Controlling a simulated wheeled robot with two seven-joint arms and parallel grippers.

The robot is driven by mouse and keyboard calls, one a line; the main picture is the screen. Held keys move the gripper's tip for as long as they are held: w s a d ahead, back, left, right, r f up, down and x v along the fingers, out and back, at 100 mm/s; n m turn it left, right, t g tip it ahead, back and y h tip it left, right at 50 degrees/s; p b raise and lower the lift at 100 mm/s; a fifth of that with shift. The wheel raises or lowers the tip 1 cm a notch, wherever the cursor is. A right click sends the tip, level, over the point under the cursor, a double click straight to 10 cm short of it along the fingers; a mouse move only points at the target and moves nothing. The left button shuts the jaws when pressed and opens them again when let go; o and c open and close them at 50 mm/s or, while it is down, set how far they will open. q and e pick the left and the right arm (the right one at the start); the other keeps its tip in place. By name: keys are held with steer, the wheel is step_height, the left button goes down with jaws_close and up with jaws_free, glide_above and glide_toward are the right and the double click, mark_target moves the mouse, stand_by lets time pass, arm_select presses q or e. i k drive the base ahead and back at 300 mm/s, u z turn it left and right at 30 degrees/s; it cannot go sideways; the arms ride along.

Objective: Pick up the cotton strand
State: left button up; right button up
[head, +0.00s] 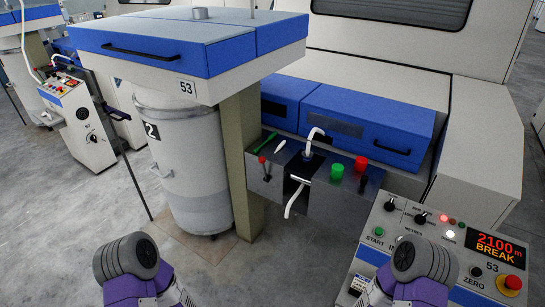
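A white cotton strand hangs in a short piece (292,200) below the front of a dark metal shelf, its lower end loose. A similar white curved piece (313,136) rises above the shelf in front of the blue covers; I cannot tell whether the two are one strand. Grey rounded parts of my two arms show at the lower left and lower right, well apart from the strand. No gripper fingers are visible on either arm.
The metal shelf (336,200) carries green and red knobs. A tall white can (186,165) marked 2 stands left of a post (241,160). A control panel (440,250) at lower right reads "2100 m BREAK". Floor (300,270) between my arms is clear.

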mark_target(278, 148)
steer(key=u, duration=0.65)
steer(key=i, duration=1.75)
steer(key=z, duration=0.35)
